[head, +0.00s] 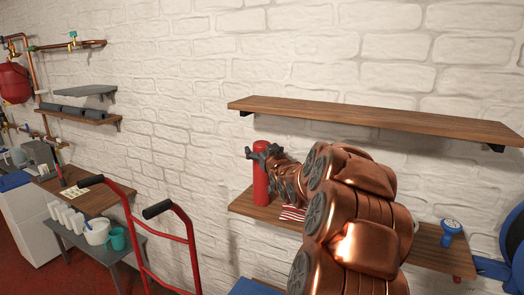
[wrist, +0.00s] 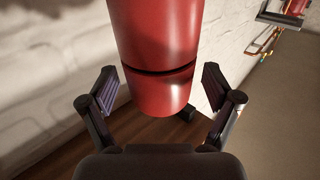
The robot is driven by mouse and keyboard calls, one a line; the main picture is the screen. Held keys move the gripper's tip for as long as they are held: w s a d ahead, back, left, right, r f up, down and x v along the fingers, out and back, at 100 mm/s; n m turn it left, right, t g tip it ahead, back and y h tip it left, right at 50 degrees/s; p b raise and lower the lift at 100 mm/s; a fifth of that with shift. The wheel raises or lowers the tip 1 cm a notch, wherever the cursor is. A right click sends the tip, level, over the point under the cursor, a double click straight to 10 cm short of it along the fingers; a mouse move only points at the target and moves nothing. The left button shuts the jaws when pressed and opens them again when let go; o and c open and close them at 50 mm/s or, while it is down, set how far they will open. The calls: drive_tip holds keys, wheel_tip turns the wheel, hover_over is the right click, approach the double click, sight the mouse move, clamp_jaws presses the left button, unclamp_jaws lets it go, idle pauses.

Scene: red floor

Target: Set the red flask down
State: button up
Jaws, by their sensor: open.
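The red flask (head: 261,179) is a tall red cylinder standing upright at the left end of the lower wooden shelf (head: 421,253). In the wrist view the flask (wrist: 160,45) fills the upper middle, with a dark seam around it. My gripper (head: 262,152) is at the upper part of the flask in the head view. In the wrist view the fingers of my gripper (wrist: 158,95) are spread apart on both sides of the flask, with gaps showing. The flask's base appears to be on the shelf; the exact contact is hard to see.
A striped red and white cloth (head: 292,213) lies on the same shelf, right of the flask. A blue and white item (head: 451,230) stands farther right. An upper wooden shelf (head: 370,117) hangs above my arm. A red hand-truck frame (head: 190,240) stands in front at left.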

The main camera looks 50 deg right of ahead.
drive_tip(key=b+v, duration=0.3)
drive_tip(key=v, duration=0.9)
drive_tip(key=shift+b, duration=0.35)
drive_tip(key=s+a+f+n+g+y, duration=0.1)
drive_tip(key=a+f+n+g+y, duration=0.2)
drive_tip(key=a+f, duration=0.65)
drive_tip(key=a+f+g+y, duration=0.3)
drive_tip(key=a+f+g, duration=0.3)
drive_tip(key=a, duration=0.7)
drive_tip(key=s+a+f+n+g+y, duration=0.1)
drive_tip(key=s+a+f+g, duration=0.2)
drive_tip(key=s+a, duration=0.6)
drive_tip(key=s+a+f+n+g+y, duration=0.1)
drive_tip(key=s+a+f+g, duration=0.2)
drive_tip(key=s+a, duration=0.6)
drive_tip(key=s+g, duration=0.2)
drive_tip(key=s, duration=0.5)
drive_tip(key=shift+s+a+f+n+g+y, duration=0.15)
drive_tip(key=shift+a+f+n+g+y, duration=0.15)
drive_tip(key=shift+a+f+n+y, duration=0.1)
